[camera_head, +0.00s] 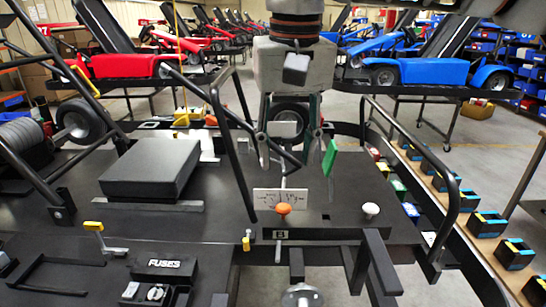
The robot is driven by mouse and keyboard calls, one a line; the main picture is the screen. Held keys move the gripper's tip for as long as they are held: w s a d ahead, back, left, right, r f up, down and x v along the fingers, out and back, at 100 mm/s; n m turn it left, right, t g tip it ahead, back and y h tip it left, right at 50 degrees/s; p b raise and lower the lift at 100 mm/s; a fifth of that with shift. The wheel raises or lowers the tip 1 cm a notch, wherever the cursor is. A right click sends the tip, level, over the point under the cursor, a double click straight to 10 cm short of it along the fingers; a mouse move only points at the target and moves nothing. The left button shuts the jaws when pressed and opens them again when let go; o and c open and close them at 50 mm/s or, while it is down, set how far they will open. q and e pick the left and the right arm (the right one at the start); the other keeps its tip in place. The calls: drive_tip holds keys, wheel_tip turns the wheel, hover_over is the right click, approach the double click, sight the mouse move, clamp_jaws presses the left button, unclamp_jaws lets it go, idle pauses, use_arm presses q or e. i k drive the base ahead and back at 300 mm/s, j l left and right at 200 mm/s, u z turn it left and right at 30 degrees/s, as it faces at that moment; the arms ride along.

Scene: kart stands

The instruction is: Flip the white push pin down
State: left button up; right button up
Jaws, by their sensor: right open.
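The white push pin (370,209) has a round white head and stands on the dark deck of the kart stand, right of centre. My right gripper (288,155) hangs from the top centre with its fingers pointing down. It is open and shows nothing held between its fingers. In the picture it is above and to the left of the white pin, apart from it. My left gripper is not in view.
An orange knob (283,209) stands by a small white gauge plate (268,198). Black tube bars (445,180) flank the deck. A black box (152,168) lies left, and a fuse box (163,266) in front.

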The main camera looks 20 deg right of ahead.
sight(371, 209)
drive_tip(key=k, duration=1)
